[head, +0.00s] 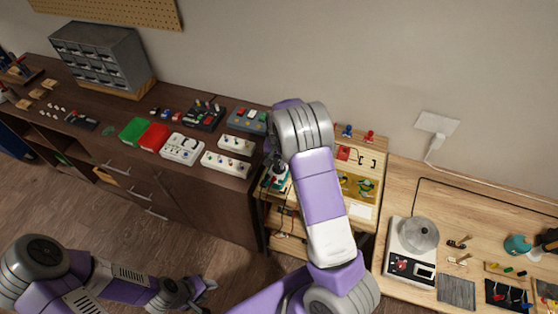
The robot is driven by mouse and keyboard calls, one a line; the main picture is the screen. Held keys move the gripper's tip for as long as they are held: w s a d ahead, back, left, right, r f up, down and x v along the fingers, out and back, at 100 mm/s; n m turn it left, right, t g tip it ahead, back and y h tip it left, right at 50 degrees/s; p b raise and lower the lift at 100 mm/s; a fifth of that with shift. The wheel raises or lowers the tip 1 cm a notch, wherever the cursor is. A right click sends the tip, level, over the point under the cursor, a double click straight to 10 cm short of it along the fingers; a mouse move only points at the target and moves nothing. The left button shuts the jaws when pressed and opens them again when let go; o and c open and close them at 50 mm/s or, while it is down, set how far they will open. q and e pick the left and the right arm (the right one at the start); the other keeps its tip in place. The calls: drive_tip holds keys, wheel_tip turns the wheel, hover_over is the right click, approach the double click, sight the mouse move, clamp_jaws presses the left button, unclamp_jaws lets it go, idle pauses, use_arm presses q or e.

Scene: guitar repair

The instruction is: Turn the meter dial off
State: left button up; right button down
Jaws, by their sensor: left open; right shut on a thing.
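A small teal device (283,183), which looks like the meter, sits at the left side of the light wooden shelf unit, partly covered by my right arm. Its dial is too small and too hidden to read. My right gripper (273,168) points down at this device, shut on what seems to be its dial; the fingertips are hardly visible. My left gripper (205,290) is open and empty, low over the floor in front of the dark cabinet, far from the meter.
A dark cabinet (225,200) at left carries colored boxes, pedals and a grey drawer unit (100,58). The wooden shelf unit (362,212) holds small parts. At right, a wooden bench (385,180) carries a scale-like device (408,262) and tools. Floor is free around my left gripper.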

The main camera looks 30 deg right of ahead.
drive_tip(key=shift+m, duration=0.6)
drive_tip(key=c, duration=1.1)
unclamp_jaws()
drive_tip(key=shift+c, duration=0.2)
drive_tip(key=shift+r, duration=0.1)
wheel_tip(320, 180, up, 8)
drive_tip(key=shift+f+p, duration=0.25)
drive_tip(key=shift+p, duration=0.2)
drive_tip(key=shift+f, duration=0.1)
